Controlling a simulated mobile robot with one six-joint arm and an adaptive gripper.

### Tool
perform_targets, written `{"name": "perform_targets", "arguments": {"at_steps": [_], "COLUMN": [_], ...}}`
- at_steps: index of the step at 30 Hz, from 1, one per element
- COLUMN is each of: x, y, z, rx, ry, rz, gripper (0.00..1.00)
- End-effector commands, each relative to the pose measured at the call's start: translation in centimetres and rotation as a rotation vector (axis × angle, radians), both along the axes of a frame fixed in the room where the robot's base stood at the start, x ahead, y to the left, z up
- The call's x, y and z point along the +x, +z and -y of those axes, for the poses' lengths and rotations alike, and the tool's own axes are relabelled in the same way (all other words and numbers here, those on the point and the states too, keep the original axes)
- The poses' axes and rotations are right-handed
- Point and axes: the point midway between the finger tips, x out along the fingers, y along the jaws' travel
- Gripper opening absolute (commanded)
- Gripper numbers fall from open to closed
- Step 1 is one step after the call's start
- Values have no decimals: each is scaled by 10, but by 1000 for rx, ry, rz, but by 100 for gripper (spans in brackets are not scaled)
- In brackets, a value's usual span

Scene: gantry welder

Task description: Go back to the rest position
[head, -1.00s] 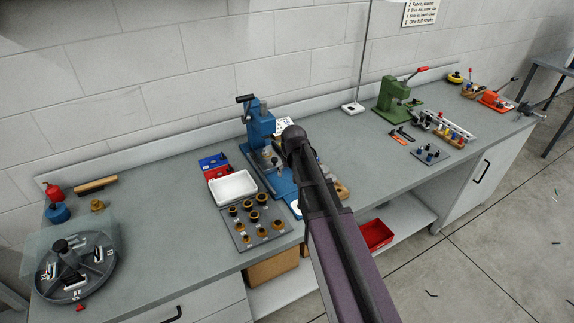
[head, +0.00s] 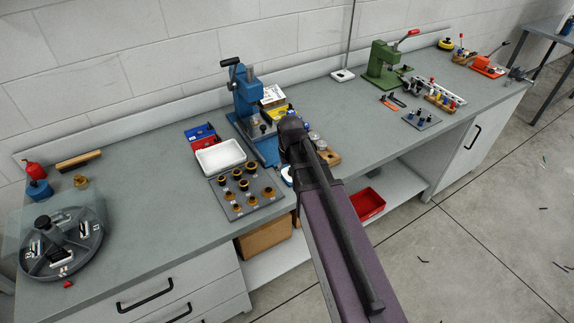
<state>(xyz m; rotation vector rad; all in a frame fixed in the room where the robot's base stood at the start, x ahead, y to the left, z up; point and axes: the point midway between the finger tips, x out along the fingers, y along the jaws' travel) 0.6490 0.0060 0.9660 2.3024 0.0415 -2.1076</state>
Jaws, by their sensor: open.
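My arm (head: 345,235) reaches up from the bottom of the head view, and its dark end joint (head: 291,130) shows in front of the bench. My gripper is not in view; no fingers show past the arm. The grey workbench (head: 150,220) runs along the wall. The arm covers part of the bench's front edge and the area just right of the blue press (head: 247,95).
A round dark turntable (head: 85,255) with a clear shield stands at the left. A white tray (head: 220,158) and a plate of dark-and-amber parts (head: 225,205) lie near the press. A green press (head: 381,68) stands farther right. Open floor (head: 480,220) lies in front.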

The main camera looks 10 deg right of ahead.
Motion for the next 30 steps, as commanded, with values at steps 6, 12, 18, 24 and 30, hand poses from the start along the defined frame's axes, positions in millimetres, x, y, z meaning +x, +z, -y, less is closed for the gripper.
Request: {"name": "perform_targets", "arguments": {"at_steps": [6,12,18,24,30], "x": [-4,-4,-18,-71,-110], "y": [-2,-2,-2,-2,-2], "z": [0,0,1,5,7], "rx": [0,0,-1,-3,-6], "ry": [-1,-1,-4,-18,-32], "rz": [-6,-6,-14,-51,-85], "gripper": [76,76,76,76,76]}}
